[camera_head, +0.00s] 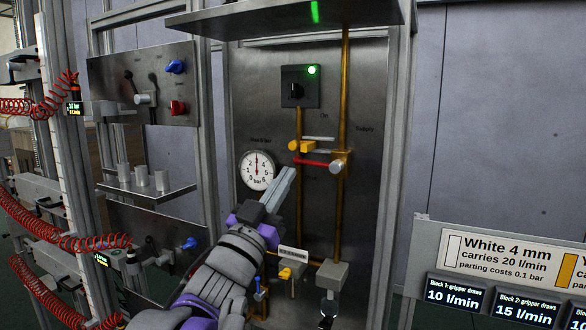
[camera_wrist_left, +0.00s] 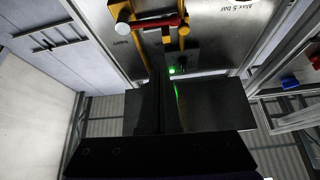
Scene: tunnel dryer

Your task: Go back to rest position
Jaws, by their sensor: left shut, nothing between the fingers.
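My left gripper (camera_head: 287,178) is shut and empty in the head view. Its arm comes up from the bottom, and its fingertips are in front of the steel panel, just right of the round gauge (camera_head: 257,170) and below the red lever (camera_head: 311,162). I cannot tell whether the fingertips touch anything. In the left wrist view the shut dark fingers (camera_wrist_left: 160,100) point toward the panel, with the red lever (camera_wrist_left: 155,22) beyond them. My right gripper does not show in the head view.
A black switch (camera_head: 297,88) with a lit green lamp is on the panel. Yellow pipes (camera_head: 340,215) run down it. A left panel (camera_head: 135,70) has blue and red knobs. A shelf (camera_head: 150,190) holds metal cups. Red coiled hoses (camera_head: 60,235) hang at left. A sign (camera_head: 495,255) stands at right.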

